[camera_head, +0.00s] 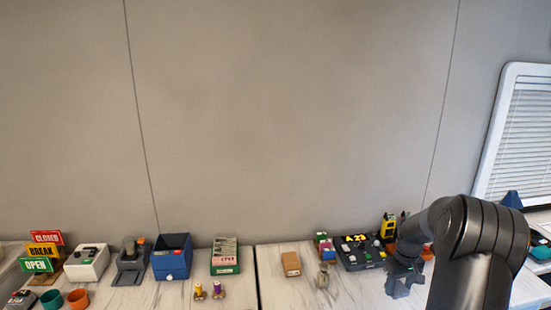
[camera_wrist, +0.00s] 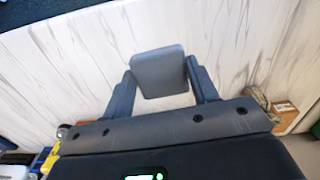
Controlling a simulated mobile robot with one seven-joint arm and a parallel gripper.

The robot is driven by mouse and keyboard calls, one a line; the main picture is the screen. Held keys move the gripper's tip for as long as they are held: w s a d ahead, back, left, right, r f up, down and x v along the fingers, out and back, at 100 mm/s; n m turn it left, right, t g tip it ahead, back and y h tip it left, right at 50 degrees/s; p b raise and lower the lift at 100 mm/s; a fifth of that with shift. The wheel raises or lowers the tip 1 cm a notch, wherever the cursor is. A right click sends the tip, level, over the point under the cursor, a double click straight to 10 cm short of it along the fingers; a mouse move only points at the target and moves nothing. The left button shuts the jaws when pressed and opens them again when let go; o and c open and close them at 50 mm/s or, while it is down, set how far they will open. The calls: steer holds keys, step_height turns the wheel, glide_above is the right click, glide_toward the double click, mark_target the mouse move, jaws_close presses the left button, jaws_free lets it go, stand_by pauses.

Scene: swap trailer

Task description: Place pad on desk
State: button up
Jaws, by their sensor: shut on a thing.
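A grey square pad with rounded corners (camera_wrist: 158,66) is between the two fingers of my gripper (camera_wrist: 159,75) in the wrist view. My gripper is shut on it, with one finger at each side edge. The white, grey-veined desk (camera_wrist: 70,75) lies behind the pad; how far the pad is above it I cannot tell. In the head view my gripper (camera_head: 404,279) is over the right part of the desk (camera_head: 285,294), partly hidden by my arm. The pad cannot be made out clearly there.
A black device with a lit display (camera_head: 360,251) and a yellow device (camera_head: 389,226) stand close to my gripper. A brown box (camera_head: 291,264), a green box (camera_head: 225,257) and a blue bin (camera_head: 172,257) stand farther left. The front strip of desk is mostly clear.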

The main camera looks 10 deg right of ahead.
steer(key=shift+m, duration=0.5)
steer(key=a+f, duration=0.1)
steer(key=a, duration=0.9)
steer(key=w+a+f, duration=0.1)
steer(key=a, duration=1)
steer(key=a+f, duration=0.2)
steer(key=a, duration=0.9)
steer(key=shift+w+a, duration=0.2)
steer(key=shift+w, duration=0.15)
steer(key=d+r, duration=0.3)
steer(key=d, duration=1.7)
steer(key=d+r, duration=0.3)
steer(key=d, duration=1.6)
glide_above(378, 287)
step_height(378, 287, down, 7)
steer(key=shift+s+r, duration=0.1)
steer(key=shift+f, duration=2)
steer(key=shift+f, duration=0.1)
